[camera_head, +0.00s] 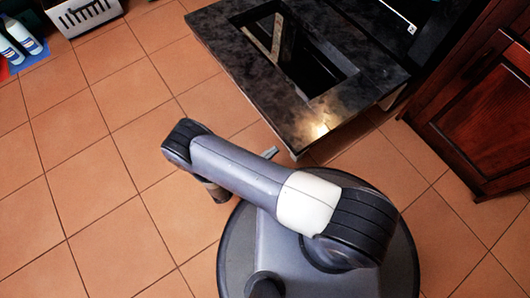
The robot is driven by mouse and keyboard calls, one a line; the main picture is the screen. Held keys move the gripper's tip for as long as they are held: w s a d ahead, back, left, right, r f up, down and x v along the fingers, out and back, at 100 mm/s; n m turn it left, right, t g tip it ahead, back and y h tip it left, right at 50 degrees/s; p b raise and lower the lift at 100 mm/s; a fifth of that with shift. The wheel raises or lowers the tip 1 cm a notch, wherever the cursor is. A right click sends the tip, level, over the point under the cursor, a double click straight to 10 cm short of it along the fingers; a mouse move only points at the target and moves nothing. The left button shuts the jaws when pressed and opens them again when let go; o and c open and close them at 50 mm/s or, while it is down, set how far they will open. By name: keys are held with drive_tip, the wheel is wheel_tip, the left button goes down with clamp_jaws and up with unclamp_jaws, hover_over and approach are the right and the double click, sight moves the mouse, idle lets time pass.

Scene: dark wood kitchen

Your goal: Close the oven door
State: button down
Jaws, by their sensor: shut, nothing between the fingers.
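The oven door (228,57) is open, folded down flat like a shelf. It is a dark, mottled panel with a black glass window in its middle. It reaches out from the dark oven front (395,15) at the upper right. My gripper (270,153) shows only as a small grey tip past my arm, close to the door's outer edge near its lower corner. It is shut and empty. My arm hides most of it, and I cannot tell whether it touches the door.
A dark red wood cabinet (480,115) stands to the right of the oven. A white slotted basket (82,12) and white bottles (22,38) are at the upper left. The orange tiled floor (90,150) is clear to the left of the door.

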sight(285, 142)
drive_tip(key=b+x, duration=0.1)
drive_tip(key=x, duration=0.5)
drive_tip(key=shift+w, duration=0.1)
drive_tip(key=shift+r, duration=0.1)
